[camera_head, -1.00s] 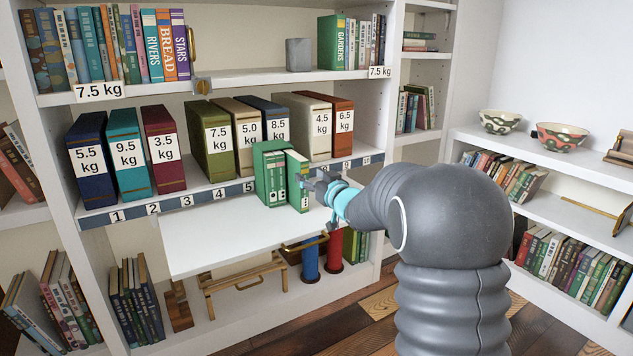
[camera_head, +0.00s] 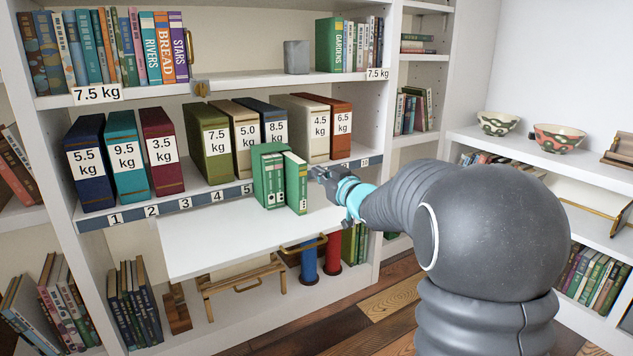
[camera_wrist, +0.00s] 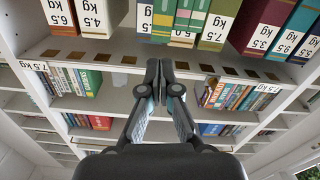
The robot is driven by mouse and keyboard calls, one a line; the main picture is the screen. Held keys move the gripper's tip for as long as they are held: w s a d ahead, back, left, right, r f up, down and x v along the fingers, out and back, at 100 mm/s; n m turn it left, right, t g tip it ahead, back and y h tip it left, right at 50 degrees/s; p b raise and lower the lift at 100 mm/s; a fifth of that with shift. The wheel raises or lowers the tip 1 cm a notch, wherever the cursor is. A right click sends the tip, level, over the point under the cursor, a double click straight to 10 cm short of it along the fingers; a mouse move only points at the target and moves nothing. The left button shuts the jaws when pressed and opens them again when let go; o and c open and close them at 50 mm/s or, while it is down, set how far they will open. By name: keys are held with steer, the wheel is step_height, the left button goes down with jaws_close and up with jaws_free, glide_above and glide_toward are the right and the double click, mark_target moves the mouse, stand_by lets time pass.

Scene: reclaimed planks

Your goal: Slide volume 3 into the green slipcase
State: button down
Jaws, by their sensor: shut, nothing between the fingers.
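The green slipcase (camera_head: 258,178) stands on the white pull-out board below the numbered shelf edge, with green volumes showing at its front. A green volume (camera_head: 296,184), probably volume 3, stands upright at the slipcase's right end and sticks out towards the front; how much of it is inside I cannot tell. My gripper (camera_head: 318,173) is just right of this volume, apart from it, shut and empty. In the wrist view my closed fingertips (camera_wrist: 166,66) point towards the shelf, with green spines (camera_wrist: 186,16) at the top edge, cut off by the frame.
Weighted binders (camera_head: 122,160) stand along the numbered shelf behind. The white board (camera_head: 215,240) is bare left of the slipcase. Bowls (camera_head: 558,138) sit on the right shelf.

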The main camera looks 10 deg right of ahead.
glide_toward(296, 158)
steer(key=shift+p+x, duration=0.35)
steer(key=shift+x, duration=0.85)
steer(key=shift+a, duration=0.1)
steer(key=shift+p+x, duration=1.3)
steer(key=shift+x, duration=2.65)
stand_by(0.4)
steer(key=shift+s+f, duration=0.15)
